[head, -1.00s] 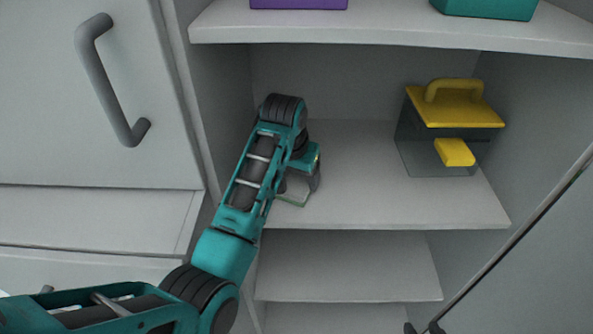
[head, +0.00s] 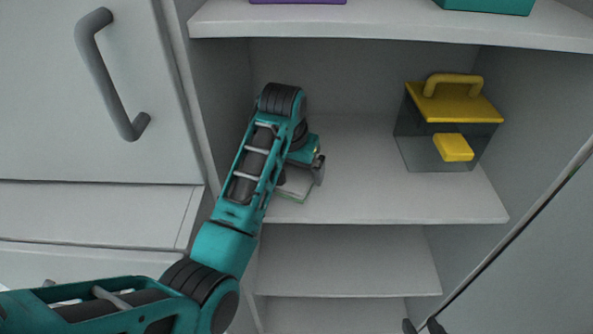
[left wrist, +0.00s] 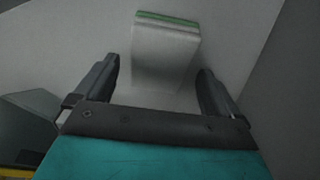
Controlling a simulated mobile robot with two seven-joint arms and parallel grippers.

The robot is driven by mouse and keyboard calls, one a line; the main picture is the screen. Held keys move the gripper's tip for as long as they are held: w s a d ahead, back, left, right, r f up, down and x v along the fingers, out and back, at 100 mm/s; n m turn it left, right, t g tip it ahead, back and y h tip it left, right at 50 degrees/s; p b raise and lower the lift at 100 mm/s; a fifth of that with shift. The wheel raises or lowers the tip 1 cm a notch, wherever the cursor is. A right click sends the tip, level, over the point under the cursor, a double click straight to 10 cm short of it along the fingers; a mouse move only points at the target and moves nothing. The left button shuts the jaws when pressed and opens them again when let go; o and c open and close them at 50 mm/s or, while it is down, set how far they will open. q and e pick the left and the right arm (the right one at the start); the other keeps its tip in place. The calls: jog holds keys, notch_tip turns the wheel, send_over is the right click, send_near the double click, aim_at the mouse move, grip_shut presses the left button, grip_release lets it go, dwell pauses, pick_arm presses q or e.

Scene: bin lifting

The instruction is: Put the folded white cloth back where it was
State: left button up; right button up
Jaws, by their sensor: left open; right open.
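The folded white cloth (head: 296,184) lies on the middle shelf (head: 400,205), toward its left side, partly hidden by my left gripper (head: 304,185). In the left wrist view the cloth (left wrist: 164,58) is a pale block with a green edge at its far end. The left gripper's two fingers (left wrist: 158,88) are wide apart, one on each side of the cloth, with a gap to each side. The gripper is open and not closed on it.
A clear box with a yellow lid and handle (head: 456,103) stands at the right of the same shelf. A purple item (head: 298,1) and a teal item (head: 485,4) sit on the shelf above. The shelf between cloth and box is clear. Cabinet walls flank it.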

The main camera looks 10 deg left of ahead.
aim_at(293, 183)
pick_arm(q)
jog(key=v, duration=0.6)
jog(key=shift+r, duration=0.25)
jog(key=shift+s, duration=0.1)
